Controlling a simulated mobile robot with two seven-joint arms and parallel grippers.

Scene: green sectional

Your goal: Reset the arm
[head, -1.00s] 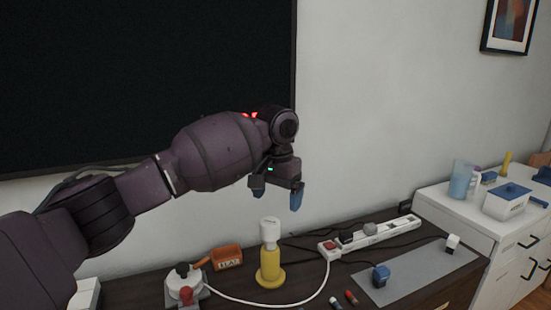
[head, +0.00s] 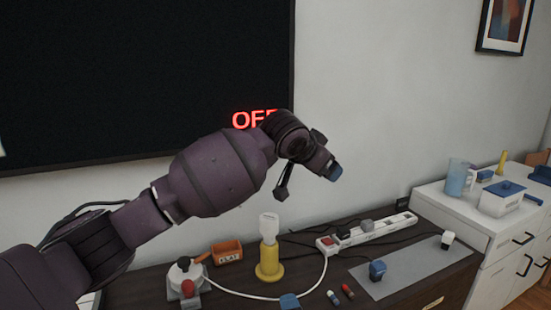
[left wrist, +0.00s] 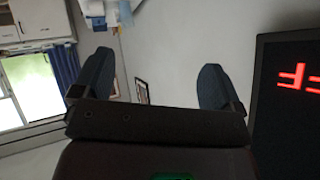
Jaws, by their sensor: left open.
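My left arm comes in from the left in the head view, stretched across the dark screen. Its gripper (head: 308,182) hangs in the air in front of the pale wall, above the back of the dark tabletop. The gripper is open, with its fingers well apart and nothing between them. The left wrist view shows the same two dark blue fingers (left wrist: 155,75) spread, with only wall and room behind. My right gripper cannot be made out in either view.
The dark screen (head: 120,75) shows red letters partly hidden by my arm. Below stand a yellow stand (head: 269,262) with a white top, an orange box (head: 227,252), a power strip (head: 385,229) and a grey mat (head: 415,268). A white cabinet (head: 480,225) stands right.

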